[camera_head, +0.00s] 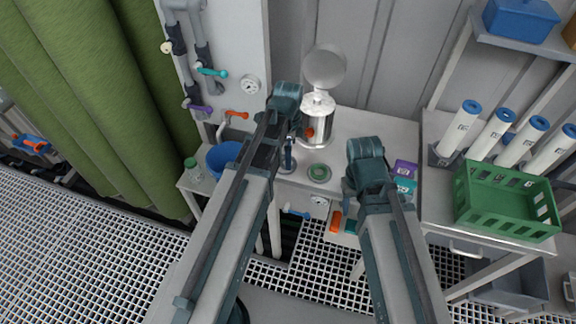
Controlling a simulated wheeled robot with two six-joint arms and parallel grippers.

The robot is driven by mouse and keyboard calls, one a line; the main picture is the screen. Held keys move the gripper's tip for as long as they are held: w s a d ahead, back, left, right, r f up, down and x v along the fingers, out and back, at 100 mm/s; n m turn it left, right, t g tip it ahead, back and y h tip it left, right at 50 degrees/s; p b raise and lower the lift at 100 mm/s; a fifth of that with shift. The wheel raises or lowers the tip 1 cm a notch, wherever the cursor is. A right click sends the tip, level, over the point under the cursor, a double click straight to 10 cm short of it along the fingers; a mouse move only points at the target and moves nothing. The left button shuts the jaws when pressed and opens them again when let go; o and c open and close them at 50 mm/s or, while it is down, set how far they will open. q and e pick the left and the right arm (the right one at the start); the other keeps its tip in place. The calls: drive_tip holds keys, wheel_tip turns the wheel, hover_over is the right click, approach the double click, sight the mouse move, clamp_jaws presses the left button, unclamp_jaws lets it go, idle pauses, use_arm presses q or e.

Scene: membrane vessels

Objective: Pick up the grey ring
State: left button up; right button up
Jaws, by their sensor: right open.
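I cannot make out the grey ring for certain. A small dark grey round shape (286,166) on the white bench, just below the end of my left arm, may be it; it is partly hidden. My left gripper (290,152) seems to point down there, small and mostly covered by its own arm, and its jaws cannot be read. My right gripper (348,192) is open at the bench's front edge, left of the purple and teal boxes, partly hidden by its own arm. I see nothing held in it.
A blue bowl (224,158) is left; purple (405,169) and teal (404,186) boxes and a green crate (505,203) are right.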

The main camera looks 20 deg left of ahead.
use_arm(q)
wheel_tip(320, 180, down, 4)
drive_tip(key=b, duration=0.2)
drive_tip(key=shift+w+r+b, duration=0.1)
drive_tip(key=shift+r+b, duration=0.05)
drive_tip(key=shift+b, duration=0.25)
drive_tip(key=shift+r, duration=0.1)
drive_tip(key=c, duration=1.4)
